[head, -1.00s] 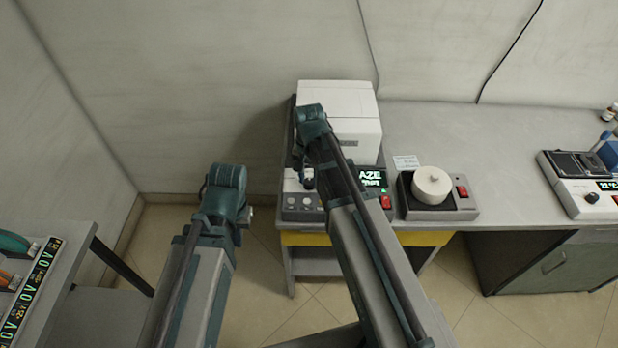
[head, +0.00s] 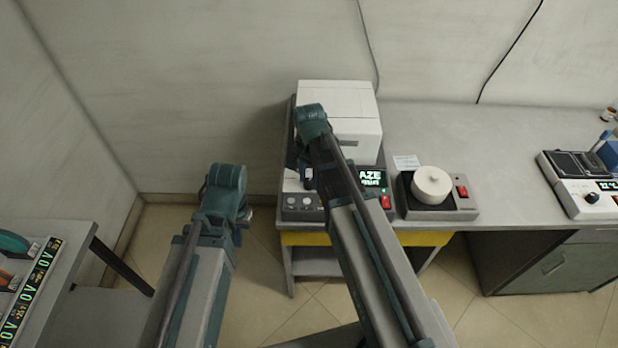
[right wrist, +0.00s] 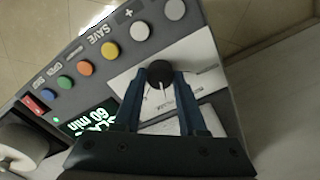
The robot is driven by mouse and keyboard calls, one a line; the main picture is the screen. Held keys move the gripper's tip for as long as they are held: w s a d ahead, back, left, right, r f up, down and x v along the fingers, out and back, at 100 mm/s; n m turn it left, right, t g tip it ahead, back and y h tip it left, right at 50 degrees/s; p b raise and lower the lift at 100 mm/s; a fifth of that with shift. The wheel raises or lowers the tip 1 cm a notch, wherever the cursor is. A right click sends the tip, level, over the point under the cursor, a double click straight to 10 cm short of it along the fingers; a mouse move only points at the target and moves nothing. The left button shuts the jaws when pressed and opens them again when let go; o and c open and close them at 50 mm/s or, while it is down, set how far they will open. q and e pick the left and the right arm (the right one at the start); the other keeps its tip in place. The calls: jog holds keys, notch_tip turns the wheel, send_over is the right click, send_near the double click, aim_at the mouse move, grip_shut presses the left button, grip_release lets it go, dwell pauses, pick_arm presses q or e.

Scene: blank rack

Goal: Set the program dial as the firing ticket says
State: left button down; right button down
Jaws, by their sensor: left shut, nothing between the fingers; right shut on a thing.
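The black program dial (right wrist: 159,73) sits on a pale plate with printed marks on the grey control panel (right wrist: 75,75). My right gripper (right wrist: 160,82) is shut on the dial, with one blue finger on each side. A white line shows on the dial. The green-lit display (right wrist: 88,120) reads "60 min" under a partly hidden word; in the head view its visible letters are "AZE" (head: 371,177). My right arm hides the dial in the head view. My left gripper (head: 243,222) is shut and empty, away from the panel.
The white kiln box (head: 340,105) stands behind the panel. A red switch (head: 386,202) and several coloured buttons are close to the dial. A white lidded pot (head: 432,184) stands on a grey unit to the right.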

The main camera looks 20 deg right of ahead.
aim_at(309, 181)
jog(key=shift+c, duration=2.3)
grip_release()
jog(key=shift+r, duration=0.1)
notch_tip(309, 181, up, 14)
jog(key=p, duration=1.3)
jog(key=shift+f+p, duration=0.2)
jog(key=shift+p, duration=0.2)
jog(key=s+a+f+n+h+b, duration=0.1)
jog(key=s+a+f+n+b, duration=0.2)
jog(key=s+a+n, duration=0.7)
jog(key=s+n, duration=0.4)
jog(key=shift+s+a+f+b, duration=0.2)
jog(key=shift+a+f+b, duration=0.05)
jog(key=shift+f+b, duration=0.1)
